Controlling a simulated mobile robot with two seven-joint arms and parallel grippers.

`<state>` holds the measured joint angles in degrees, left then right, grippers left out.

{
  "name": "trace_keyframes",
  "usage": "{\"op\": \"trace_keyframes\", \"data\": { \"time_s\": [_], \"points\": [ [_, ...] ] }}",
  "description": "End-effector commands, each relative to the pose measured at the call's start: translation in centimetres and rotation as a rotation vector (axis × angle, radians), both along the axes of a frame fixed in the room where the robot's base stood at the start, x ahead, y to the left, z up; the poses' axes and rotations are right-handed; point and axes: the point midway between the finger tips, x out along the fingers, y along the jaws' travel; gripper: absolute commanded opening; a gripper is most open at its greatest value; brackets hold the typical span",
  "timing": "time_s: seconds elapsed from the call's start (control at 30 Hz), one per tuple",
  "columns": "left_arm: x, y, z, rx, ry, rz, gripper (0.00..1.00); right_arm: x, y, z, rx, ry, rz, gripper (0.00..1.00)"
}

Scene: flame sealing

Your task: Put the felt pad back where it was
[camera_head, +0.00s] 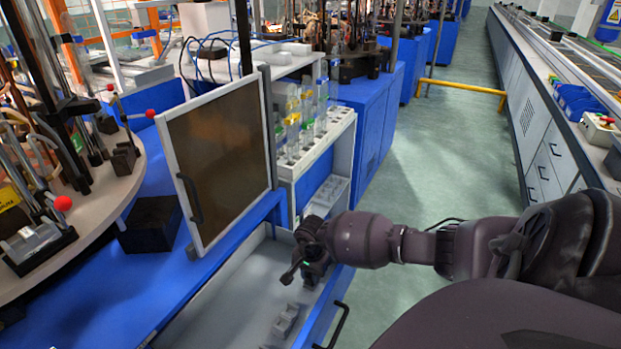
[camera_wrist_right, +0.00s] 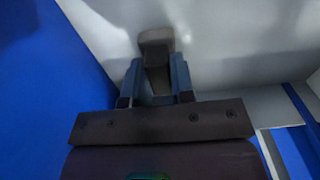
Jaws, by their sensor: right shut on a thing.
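My right gripper (camera_head: 296,272) reaches down into the open white drawer (camera_head: 225,312) in the head view. In the right wrist view, the gripper (camera_wrist_right: 155,75) points at the pale drawer surface. Its two fingers are close together on a small grey-brown piece, which looks like the felt pad (camera_wrist_right: 156,37). The pad sticks out past the fingertips. I cannot tell whether it touches the drawer floor. In the head view the pad is too small and hidden by the gripper to make out. My left gripper is not in view.
Several small grey blocks (camera_head: 286,320) lie in the drawer nearer me. The drawer's dark handle (camera_head: 338,325) is at its right front. A framed brown panel (camera_head: 222,160) stands left of the gripper, and a rack of vials (camera_head: 300,130) stands behind it.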

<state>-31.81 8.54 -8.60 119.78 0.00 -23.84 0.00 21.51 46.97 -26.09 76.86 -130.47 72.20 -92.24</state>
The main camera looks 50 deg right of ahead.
Motion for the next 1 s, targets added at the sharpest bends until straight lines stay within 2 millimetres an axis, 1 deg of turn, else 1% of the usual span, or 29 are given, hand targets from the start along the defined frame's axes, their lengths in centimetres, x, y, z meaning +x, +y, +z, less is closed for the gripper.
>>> {"op": "trace_keyframes", "data": {
  "time_s": [0.1,0.27,0.3,0.43,0.77,0.87,1.0],
  "points": [
    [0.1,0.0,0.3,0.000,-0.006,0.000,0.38,0.1,0.0,0.1,-0.001,-0.001,0.000,0.04],
    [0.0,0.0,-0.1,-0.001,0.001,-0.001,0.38,0.0,0.0,-0.4,-0.001,0.000,0.000,0.04],
    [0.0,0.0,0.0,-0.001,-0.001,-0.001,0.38,0.0,0.0,-0.2,0.000,-0.001,0.000,0.29],
    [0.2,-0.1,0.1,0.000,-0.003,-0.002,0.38,0.1,0.0,-0.2,-0.001,-0.001,0.000,0.48],
    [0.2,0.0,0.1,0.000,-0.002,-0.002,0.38,0.1,0.0,0.1,0.001,-0.002,-0.001,0.48],
    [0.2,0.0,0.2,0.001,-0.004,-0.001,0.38,0.1,-0.1,1.0,-0.002,-0.004,0.000,0.48],
    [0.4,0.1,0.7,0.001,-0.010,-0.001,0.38,0.2,-0.1,3.4,-0.003,-0.007,0.002,0.48]
  ]
}}
